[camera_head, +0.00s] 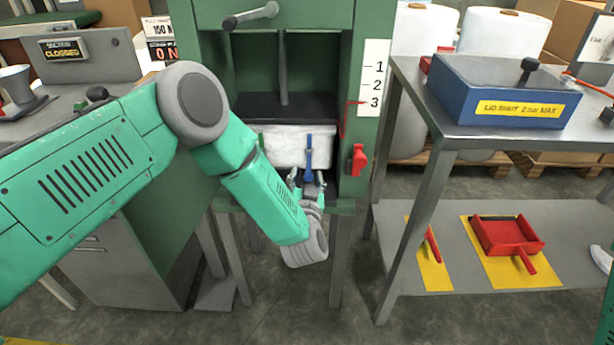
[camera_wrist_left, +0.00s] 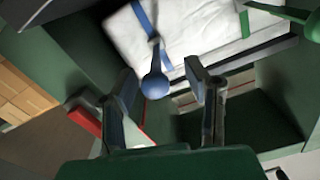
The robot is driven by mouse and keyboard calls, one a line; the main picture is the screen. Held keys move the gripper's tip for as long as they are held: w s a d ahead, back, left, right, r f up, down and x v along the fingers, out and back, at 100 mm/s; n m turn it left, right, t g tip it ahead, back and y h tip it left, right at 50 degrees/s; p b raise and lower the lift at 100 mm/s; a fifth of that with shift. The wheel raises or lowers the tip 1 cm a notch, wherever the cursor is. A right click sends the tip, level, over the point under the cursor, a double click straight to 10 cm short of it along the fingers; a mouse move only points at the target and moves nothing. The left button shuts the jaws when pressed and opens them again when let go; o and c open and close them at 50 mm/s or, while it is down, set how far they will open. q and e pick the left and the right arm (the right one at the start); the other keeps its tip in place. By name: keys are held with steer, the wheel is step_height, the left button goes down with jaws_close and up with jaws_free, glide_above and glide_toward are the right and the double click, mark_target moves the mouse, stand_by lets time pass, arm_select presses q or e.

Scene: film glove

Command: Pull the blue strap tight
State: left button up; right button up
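The blue strap (camera_head: 309,145) runs down the front of a white wrapped bale (camera_head: 275,146) in the green press. Its hanging end carries a round blue ball, which shows in the left wrist view (camera_wrist_left: 155,86). My left gripper (camera_head: 308,186) is just below the bale front, at the strap's lower end. In the left wrist view my left gripper (camera_wrist_left: 160,72) has its two fingers apart, with the blue ball between them and gaps on both sides. My right gripper is not in view.
A red handle (camera_head: 358,160) sits on the press's right post, beside a numbered scale (camera_head: 375,80). A green strap end (camera_wrist_left: 292,14) is near the bale. A grey table (camera_head: 480,130) with a blue box (camera_head: 495,92) stands at right. Red tools lie on its lower shelf.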

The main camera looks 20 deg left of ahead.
arm_select(q)
steer(key=shift+s+d, duration=0.35)
steer(key=shift+d, duration=0.1)
steer(key=v, duration=1.1)
steer(key=shift+a, duration=0.15)
steer(key=shift+a, duration=0.1)
steer(key=s+a+f+m+g+h, duration=0.1)
steer(key=s+a+f+g+h, duration=0.25)
steer(key=s+f+g, duration=0.55)
steer(key=s+a+f+m+g+h, duration=0.1)
steer(key=s+a+f+g+h, duration=0.25)
steer(key=s, duration=0.85)
steer(key=s+a+f+n+g+y, duration=0.1)
steer(key=s+a+g, duration=0.3)
steer(key=s, duration=0.7)
steer(key=shift+s+a+y+p, duration=0.3)
steer(key=shift+a+y, duration=0.2)
steer(key=shift+a, duration=0.2)
steer(key=shift+w+f, duration=0.1)
steer(key=shift+w, duration=0.1)
